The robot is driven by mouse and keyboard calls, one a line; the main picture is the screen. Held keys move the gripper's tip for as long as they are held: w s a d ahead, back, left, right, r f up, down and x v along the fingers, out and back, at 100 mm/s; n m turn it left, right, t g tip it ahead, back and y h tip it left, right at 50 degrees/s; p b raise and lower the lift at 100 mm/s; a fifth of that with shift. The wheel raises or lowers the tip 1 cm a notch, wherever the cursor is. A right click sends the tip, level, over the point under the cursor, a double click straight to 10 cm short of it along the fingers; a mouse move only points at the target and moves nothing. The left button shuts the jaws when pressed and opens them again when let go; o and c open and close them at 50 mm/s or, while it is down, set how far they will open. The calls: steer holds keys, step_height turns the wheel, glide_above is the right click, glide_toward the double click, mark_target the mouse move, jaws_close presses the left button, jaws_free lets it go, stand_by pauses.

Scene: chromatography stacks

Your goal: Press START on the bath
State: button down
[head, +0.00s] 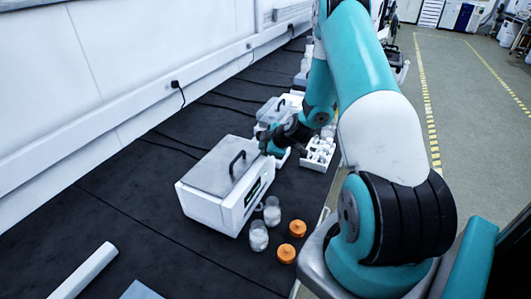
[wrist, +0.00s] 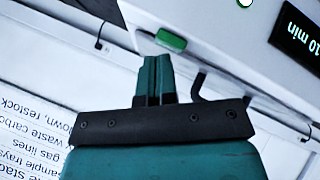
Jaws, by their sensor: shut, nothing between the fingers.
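The bath (head: 225,190) is a white box with a grey lid and a black handle, standing on the dark bench in the head view. In the wrist view its white front (wrist: 200,15) shows upside down, with a green button (wrist: 171,40) and a dark display (wrist: 300,38) reading "10 min". No START lettering is legible. My gripper (wrist: 157,60) is shut and empty, its fingertips close to the green button. I cannot tell whether they touch it. In the head view my gripper (head: 270,146) is by the bath's far right end, partly hidden by my arm.
Two clear jars (head: 259,236) and two orange-capped items (head: 287,253) stand in front of the bath. A white rack of vials (head: 319,152) and another grey-lidded box (head: 275,110) stand beyond it.

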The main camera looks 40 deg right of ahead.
steer(key=shift+r, duration=0.1)
stand_by(0.3)
steer(key=shift+r+p, duration=0.3)
steer(key=shift+r, duration=0.4)
steer(key=shift+r, duration=0.1)
steer(key=shift+r+p, duration=1.25)
steer(key=shift+r, duration=1.2)
